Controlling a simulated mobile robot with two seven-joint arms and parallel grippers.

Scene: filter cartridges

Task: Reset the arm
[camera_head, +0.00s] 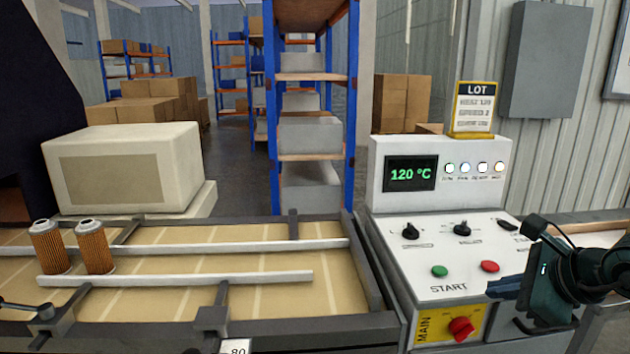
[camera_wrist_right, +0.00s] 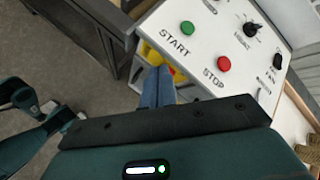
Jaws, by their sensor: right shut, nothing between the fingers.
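My right gripper (camera_head: 497,288) is at the right of the head view, in front of the control panel's right front edge. In the right wrist view its blue fingers (camera_wrist_right: 158,86) are together with nothing between them. The control panel (camera_head: 455,262) has a green START button (camera_head: 439,271) and a red button (camera_head: 489,266). The wrist view shows that red button labelled STOP (camera_wrist_right: 224,63). The fingers are apart from both buttons and overlap the yellow MAIN plate in the wrist view.
Two orange filter cartridges (camera_head: 95,247) (camera_head: 49,247) stand upright on the conveyor (camera_head: 200,318) between metal rails. A red main switch (camera_head: 461,328) is on the panel's front. The display reads 120 °C. A LOT sign (camera_head: 473,108) stands on top.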

